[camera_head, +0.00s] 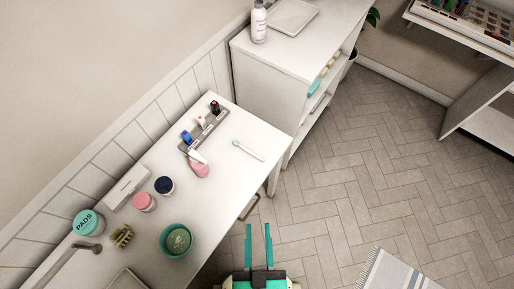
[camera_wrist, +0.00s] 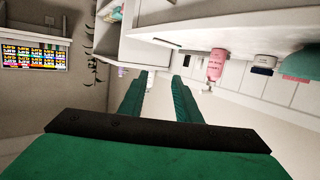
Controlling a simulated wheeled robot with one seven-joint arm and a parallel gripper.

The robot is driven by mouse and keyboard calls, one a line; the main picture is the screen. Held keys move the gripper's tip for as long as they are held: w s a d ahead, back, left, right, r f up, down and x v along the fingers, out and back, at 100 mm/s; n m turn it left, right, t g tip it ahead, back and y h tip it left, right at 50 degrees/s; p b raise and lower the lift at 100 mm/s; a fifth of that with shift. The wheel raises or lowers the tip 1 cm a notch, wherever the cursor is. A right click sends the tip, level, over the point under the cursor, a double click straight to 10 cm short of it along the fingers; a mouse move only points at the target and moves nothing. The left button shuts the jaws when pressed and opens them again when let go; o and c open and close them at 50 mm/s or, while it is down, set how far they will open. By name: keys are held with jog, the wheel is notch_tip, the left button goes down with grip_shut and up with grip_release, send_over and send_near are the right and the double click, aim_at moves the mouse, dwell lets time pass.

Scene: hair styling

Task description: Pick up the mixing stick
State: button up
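A slim white stick with a teal end (camera_head: 248,150), which looks like the mixing stick, lies flat on the white table (camera_head: 225,185) near its far right end. It lies to the right of a pink bottle (camera_head: 201,170) and apart from it. My gripper (camera_head: 258,230) is open and empty, with two teal fingers apart. It is over the floor beyond the table's right edge, below the stick in the head view. In the wrist view the gripper (camera_wrist: 159,80) shows a clear gap between its fingers. I cannot clearly make out the stick there.
A teal bowl (camera_head: 177,240), pink jar (camera_head: 144,201), dark jar (camera_head: 164,185) and grey holder with small bottles (camera_head: 204,131) stand on the table. A white shelf unit (camera_head: 290,55) stands beyond its far end. The tiled floor (camera_head: 330,195) is clear on the right.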

jog(key=w+d+r+t+h, duration=0.1)
jog(key=w+d+r+h, duration=0.15)
jog(key=w+d, duration=0.65)
jog(key=w+d+r+t+h, duration=0.1)
jog(key=w+d+r+h, duration=0.3)
jog(key=w, duration=1)
jog(key=w+d+r+m+g+h, duration=0.45)
jog(key=d+r+m, duration=0.25)
jog(key=d, duration=0.2)
jog(key=w+d+r+m+g+h, duration=0.3)
jog(key=w+d+r+m, duration=0.3)
jog(key=d+m, duration=0.2)
jog(key=m+g+y, duration=1)
jog(key=m+y, duration=0.1)
jog(key=y, duration=0.3)
send_over(256, 155)
notch_tip(256, 155, down, 16)
jog(key=f, duration=0.4)
jog(key=shift+w+a, duration=0.1)
jog(key=shift+a, duration=0.3)
jog(key=f, duration=0.5)
jog(key=shift+d, duration=0.3)
jog(key=shift+w+f, duration=0.1)
jog(key=shift+f, duration=0.55)
jog(key=shift+a, duration=0.1)
jog(key=shift+s+d, duration=0.2)
jog(key=c, duration=0.7)
grip_shut()
